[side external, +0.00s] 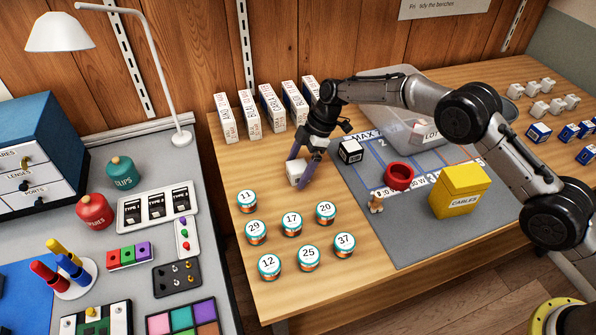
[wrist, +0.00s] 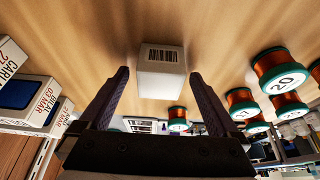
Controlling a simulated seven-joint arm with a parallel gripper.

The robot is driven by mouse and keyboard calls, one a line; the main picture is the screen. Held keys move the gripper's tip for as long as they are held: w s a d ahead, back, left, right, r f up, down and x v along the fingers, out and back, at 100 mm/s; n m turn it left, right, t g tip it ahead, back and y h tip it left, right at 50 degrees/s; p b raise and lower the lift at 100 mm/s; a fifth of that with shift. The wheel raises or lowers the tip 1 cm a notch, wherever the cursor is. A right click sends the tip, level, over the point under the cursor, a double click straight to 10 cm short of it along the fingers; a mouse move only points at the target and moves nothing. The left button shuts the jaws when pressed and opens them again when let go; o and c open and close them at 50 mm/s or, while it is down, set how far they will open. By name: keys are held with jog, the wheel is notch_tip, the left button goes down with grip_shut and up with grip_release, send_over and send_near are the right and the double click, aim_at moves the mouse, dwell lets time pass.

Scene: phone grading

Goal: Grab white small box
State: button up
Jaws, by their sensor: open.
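A small white box (side external: 294,171) rests on the wooden bench, left of the grey mat. In the wrist view the white box (wrist: 161,72) shows a barcode on one face. My gripper (side external: 302,172) is open, with its fingers low around the box in the side view. In the wrist view the open fingers of my gripper (wrist: 160,85) stand to either side of the box, with visible gaps. Whether the fingers touch the box cannot be told from the side view.
A row of upright labelled cartons (side external: 250,115) stands behind. On the grey mat (side external: 415,230) are a dark-faced white cube (side external: 350,152), a red ring (side external: 399,177) and a yellow box (side external: 460,192). A clear bin (side external: 375,87) stands behind.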

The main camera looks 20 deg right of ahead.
jog(key=shift+f, duration=0.15)
jog(key=c, duration=1.4)
jog(key=shift+c, duration=0.3)
